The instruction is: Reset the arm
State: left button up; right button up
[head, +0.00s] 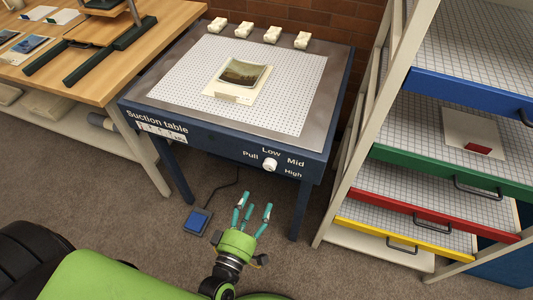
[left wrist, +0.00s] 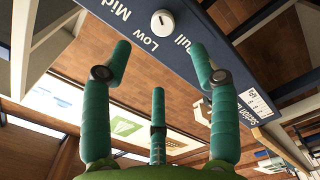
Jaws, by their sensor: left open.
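My left gripper (head: 253,215) is green with teal fingers, held in front of and below the front edge of the suction table (head: 310,140). Its fingers are spread and empty, and they touch nothing that I can see. In the left wrist view the open fingers (left wrist: 158,75) point up toward the table's blue front panel, with the white knob (left wrist: 162,23) and its labels beyond them. My right gripper is in neither view.
A curled photo (head: 243,73) lies on a cream sheet on the suction table, with several white weights (head: 243,30) behind. A drawer rack (head: 450,160) stands right, a wooden bench (head: 100,85) left. A blue pedal (head: 197,222) lies on the carpet.

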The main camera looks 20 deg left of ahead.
pick_arm(q)
jog(key=s+a+f+m+g+h+p, duration=0.1)
jog(key=s+f+m+g, duration=0.4)
jog(key=f, duration=0.7)
jog(key=s+f+m+g+h, duration=0.1)
jog(key=s+f+m+g, duration=0.4)
jog(key=f, duration=0.8)
jog(key=s+a+f+m+g+y, duration=0.1)
jog(key=s+a+f+m+g, duration=0.1)
jog(key=s, duration=0.4)
jog(key=s+a+f+m+g, duration=0.2)
jog(key=s+f, duration=0.2)
jog(key=s, duration=0.2)
jog(key=s+a+f+m+g+y+p, duration=0.1)
jog(key=s+a+f+m+g, duration=0.1)
jog(key=s, duration=0.5)
jog(key=shift+a+f+g+y, duration=0.3)
jog(key=shift+a+f+g, duration=0.2)
jog(key=shift+a+f, duration=0.15)
jog(key=shift+s, duration=0.1)
jog(key=c, duration=0.4)
jog(key=shift+s, duration=0.1)
